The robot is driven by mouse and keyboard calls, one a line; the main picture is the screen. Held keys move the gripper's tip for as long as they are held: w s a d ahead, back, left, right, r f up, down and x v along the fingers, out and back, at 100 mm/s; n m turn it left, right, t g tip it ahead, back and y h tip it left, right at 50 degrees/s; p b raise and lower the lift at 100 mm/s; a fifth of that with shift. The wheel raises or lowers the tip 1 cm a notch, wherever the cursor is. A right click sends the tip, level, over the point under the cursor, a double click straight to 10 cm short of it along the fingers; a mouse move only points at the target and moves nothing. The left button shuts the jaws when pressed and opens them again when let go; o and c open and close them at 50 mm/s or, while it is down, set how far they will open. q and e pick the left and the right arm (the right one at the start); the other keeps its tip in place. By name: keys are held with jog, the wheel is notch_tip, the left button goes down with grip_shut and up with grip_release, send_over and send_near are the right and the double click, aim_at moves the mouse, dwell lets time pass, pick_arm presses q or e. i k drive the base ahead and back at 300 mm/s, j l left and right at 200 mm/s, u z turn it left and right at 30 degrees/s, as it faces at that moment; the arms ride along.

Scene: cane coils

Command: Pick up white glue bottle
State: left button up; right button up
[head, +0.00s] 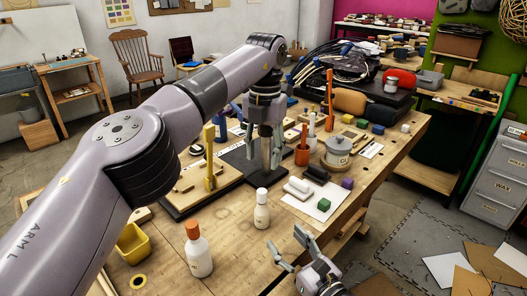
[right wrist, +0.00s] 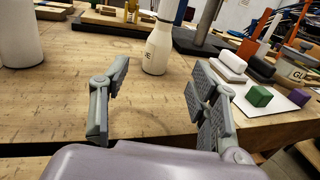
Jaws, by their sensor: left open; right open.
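I cannot tell which is the glue bottle. My right gripper (head: 286,242) is open and empty, low at the table's edge, facing the small bottle. My left gripper (head: 264,158) is open above a dark board.
A white block (head: 298,188), a green block (head: 324,204) and a purple block (head: 347,183) lie right of the small bottle. A yellow bin (head: 134,243) is left. Bare wood lies before the small bottle.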

aim_at(198, 253)
jog(key=k+l, duration=0.35)
jog(key=l, duration=0.15)
jog(key=k+l, duration=0.35)
jog(key=l, duration=0.2)
